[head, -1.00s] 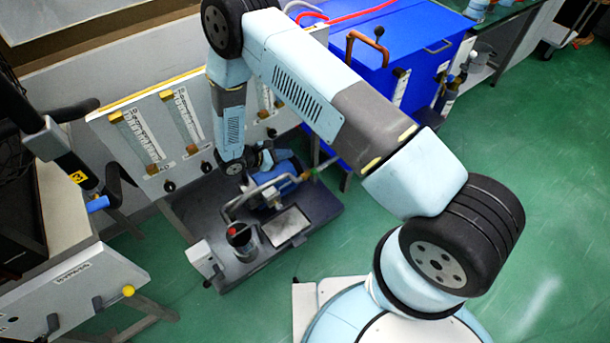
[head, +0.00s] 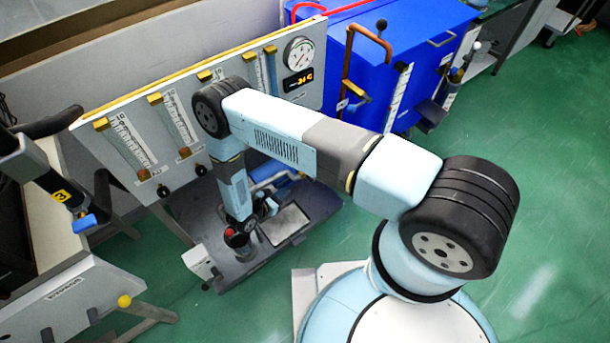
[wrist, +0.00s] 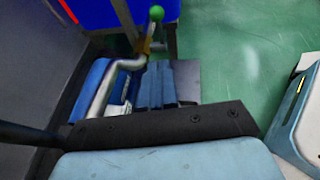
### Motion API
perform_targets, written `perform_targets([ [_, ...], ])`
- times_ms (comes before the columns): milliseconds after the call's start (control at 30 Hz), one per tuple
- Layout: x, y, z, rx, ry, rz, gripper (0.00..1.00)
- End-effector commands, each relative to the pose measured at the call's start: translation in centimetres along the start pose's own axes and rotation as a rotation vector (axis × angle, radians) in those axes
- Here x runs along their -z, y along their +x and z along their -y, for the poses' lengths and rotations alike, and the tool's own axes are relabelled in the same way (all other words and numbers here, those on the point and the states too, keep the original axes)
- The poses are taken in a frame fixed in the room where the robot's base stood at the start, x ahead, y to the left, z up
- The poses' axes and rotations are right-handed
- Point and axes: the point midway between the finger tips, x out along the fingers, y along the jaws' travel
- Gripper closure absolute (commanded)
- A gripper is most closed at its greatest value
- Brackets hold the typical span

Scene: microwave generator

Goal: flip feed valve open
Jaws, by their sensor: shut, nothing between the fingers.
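A lever with a green ball knob (wrist: 157,14) stands on a bent metal pipe (wrist: 108,88) in the wrist view; I cannot tell for sure that it is the feed valve. A yellowish fitting (wrist: 146,46) sits below the knob. The wrist view shows my wrist's dark edge, and no fingertips.
A panel with flow tubes and a gauge (head: 298,54) stands behind the skid (head: 322,203). A blue tank (head: 405,60) is at the back right. A pipe with a blue handle (head: 85,223) and a bench are at the left. Green floor is clear at the right.

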Motion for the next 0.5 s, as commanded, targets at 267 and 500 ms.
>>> perform_targets([
  [267, 0.1, 0.6, -0.1, -0.002, -0.001, 0.001, 1.00],
  [500, 0.0, 4.1, -0.1, -0.001, -0.001, 0.001, 1.00],
])
